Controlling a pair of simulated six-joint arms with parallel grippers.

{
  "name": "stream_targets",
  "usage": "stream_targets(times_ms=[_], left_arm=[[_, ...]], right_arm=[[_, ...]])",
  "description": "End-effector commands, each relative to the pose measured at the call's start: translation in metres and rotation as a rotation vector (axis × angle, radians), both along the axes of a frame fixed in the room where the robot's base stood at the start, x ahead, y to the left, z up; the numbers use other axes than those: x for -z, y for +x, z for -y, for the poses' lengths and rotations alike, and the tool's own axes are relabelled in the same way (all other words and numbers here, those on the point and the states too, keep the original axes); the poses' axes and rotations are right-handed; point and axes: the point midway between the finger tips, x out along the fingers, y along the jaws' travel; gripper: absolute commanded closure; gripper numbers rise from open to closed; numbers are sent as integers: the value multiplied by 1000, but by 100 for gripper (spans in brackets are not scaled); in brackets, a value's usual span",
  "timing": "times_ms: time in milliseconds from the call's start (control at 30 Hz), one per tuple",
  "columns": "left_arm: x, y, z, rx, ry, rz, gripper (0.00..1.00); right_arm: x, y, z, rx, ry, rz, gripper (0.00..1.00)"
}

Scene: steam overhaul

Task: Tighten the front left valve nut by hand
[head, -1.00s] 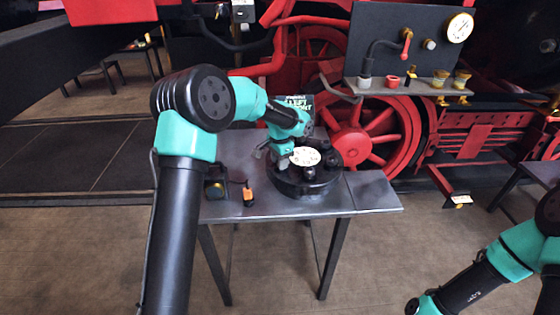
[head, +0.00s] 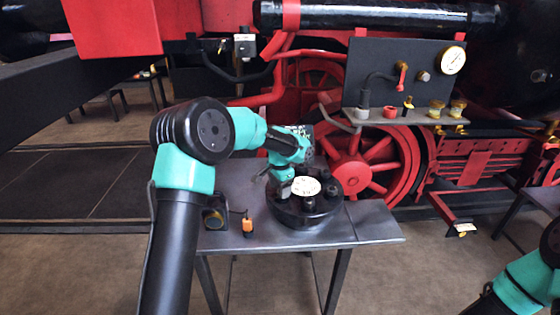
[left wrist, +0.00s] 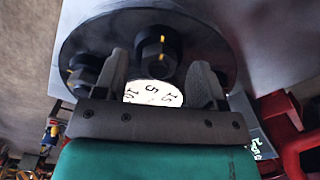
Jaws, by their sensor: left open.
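A black round valve body (head: 303,213) with a white dial (head: 306,187) and several dark nuts around its top stands on the metal table. My left gripper (head: 284,188) is at the left side of its top, pointing down and partly hiding the nuts there. In the left wrist view my left gripper (left wrist: 159,64) is open. A dark nut with a yellow mark (left wrist: 153,56) shows between its two fingers, with visible gaps at the sides. Another marked nut (left wrist: 82,74) is partly behind the left finger. I cannot tell which is the front left nut. My right gripper is out of view.
The metal table (head: 375,222) has clear room at its right. A small orange item (head: 247,226) and a dark device (head: 214,216) lie at its left. Behind are a red wheel (head: 352,173) and a panel with a gauge (head: 452,60).

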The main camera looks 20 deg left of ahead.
Motion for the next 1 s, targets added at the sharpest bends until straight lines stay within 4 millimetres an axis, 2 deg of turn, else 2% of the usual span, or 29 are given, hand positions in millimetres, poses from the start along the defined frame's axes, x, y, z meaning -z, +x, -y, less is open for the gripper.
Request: stream_targets(times_ms=[700,833,1000], left_arm=[[-132,0,0,1,-1,4,36],[-149,0,0,1,0,2,36],[-159,0,1,1,0,0,36]], right_arm=[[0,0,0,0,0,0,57],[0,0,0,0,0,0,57],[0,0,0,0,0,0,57]])
